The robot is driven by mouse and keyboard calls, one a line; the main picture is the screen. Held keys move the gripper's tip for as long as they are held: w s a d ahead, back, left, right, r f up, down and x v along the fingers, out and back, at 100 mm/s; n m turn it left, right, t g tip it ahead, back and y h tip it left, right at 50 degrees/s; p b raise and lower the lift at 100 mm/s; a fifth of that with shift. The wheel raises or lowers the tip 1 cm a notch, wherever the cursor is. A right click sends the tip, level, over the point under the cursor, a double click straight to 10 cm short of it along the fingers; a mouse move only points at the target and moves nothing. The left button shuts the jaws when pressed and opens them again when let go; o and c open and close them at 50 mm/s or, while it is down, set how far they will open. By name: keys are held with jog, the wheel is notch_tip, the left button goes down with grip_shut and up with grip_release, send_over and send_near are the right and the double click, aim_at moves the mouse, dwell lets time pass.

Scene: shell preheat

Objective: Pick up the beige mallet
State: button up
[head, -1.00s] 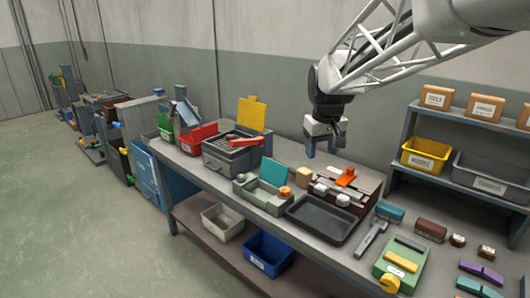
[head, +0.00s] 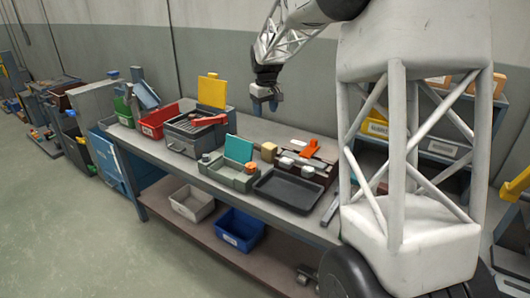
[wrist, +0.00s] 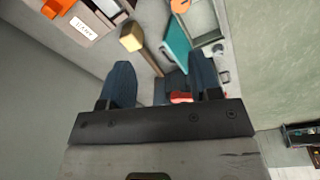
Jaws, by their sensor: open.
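The beige mallet (head: 268,152) shows in the head view as a small pale block on the bench, between the teal-lidded box and the brown rack. In the wrist view, the beige mallet (wrist: 131,37) has a blocky head and a brown handle running down and right, toward the space between the fingers. My gripper (head: 265,104) hangs above the bench, over the area of the mallet and apart from it. In the wrist view my gripper (wrist: 161,78) is open, with two dark blue fingers and nothing held between them.
The box with the teal lid (head: 228,176) stands left of the mallet. The brown rack with an orange piece (head: 318,148) stands right of it. A black tray (head: 290,190) lies in front. A grey toolbox (head: 195,135) is farther left. My own white structure hides the bench's right part.

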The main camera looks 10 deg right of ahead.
jog(key=w+f+n, duration=0.1)
jog(key=w+f, duration=0.7)
jog(key=w, duration=0.1)
jog(key=w+f+n, duration=0.1)
jog(key=w+f, duration=0.7)
jog(key=w, duration=0.1)
jog(key=w+f+n+g, duration=0.1)
jog(key=w+f, duration=0.7)
jog(key=w, duration=0.1)
jog(key=shift+w+a, duration=0.15)
jog(key=shift+w, duration=0.1)
jog(key=shift+w+f, duration=0.2)
jog(key=shift+f, duration=0.1)
jog(key=shift+f, duration=1.3)
jog(key=shift+f, duration=0.15)
jog(key=shift+f, duration=2.45)
grip_shut()
